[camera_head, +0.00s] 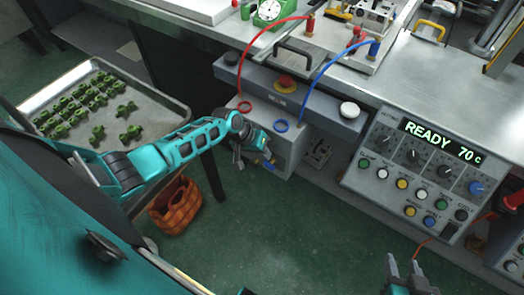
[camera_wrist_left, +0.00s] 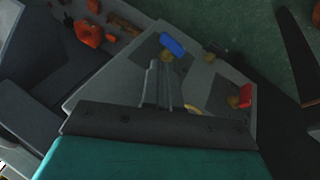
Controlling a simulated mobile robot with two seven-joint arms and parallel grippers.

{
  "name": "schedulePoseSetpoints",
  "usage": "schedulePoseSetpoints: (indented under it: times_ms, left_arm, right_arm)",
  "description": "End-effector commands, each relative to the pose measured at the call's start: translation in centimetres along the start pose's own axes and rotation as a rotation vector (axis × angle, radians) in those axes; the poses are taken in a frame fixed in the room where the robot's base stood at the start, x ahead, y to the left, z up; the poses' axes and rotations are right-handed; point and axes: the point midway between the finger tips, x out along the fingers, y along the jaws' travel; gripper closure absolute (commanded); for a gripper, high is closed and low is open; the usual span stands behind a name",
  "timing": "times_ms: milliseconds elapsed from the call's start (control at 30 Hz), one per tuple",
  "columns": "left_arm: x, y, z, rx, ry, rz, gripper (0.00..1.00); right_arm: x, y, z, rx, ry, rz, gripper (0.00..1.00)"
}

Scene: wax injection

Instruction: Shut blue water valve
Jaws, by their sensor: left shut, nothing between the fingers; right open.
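The blue water valve (camera_wrist_left: 172,45) has a blue handle on a brass stem and sits on the face of a grey box (camera_wrist_left: 115,75). A red valve handle (camera_wrist_left: 245,95) sits on the same face, further right in the left wrist view. A blue bit of the valve (camera_head: 269,166) also shows beside my gripper in the head view. My left gripper (camera_wrist_left: 160,75) is shut and empty, with its fingertips just below and left of the blue handle in the wrist view. I cannot tell whether they touch. My right gripper (camera_head: 405,270) is open and empty at the bottom.
Red (camera_head: 245,107) and blue (camera_head: 281,126) rings with hoses sit on the box's top. A control panel (camera_head: 410,165) reading READY 70 c stands right. A tray of green parts (camera_head: 150,90) and an orange basket (camera_head: 178,207) are left. Green floor (camera_head: 290,235) is clear.

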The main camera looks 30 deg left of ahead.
Motion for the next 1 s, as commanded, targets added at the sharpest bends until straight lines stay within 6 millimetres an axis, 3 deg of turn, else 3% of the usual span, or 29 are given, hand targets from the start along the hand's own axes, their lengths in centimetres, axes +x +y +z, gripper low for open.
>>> schedulePoseSetpoints:
  times_ms: [33,133,600,1000]
  left_arm:
    - [-1.2,0.8,-0.3,0.000,0.000,0.001,1.00]
    - [-2.3,1.7,-0.6,-0.001,0.000,0.000,1.00]
    - [-9.9,-1.2,-0.6,0.000,0.000,-0.003,1.00]
    - [-11.2,-1.4,-0.7,-0.001,0.000,-0.001,1.00]
  right_arm:
    - [-0.9,0.1,-1.3,0.000,0.001,0.001,0.57]
    - [-1.8,0.1,-2.6,0.000,0.001,0.001,0.57]
    - [-1.4,0.1,-2.0,0.000,-0.001,0.002,0.57]
    - [-1.4,0.1,-2.0,0.000,-0.003,0.002,0.57]
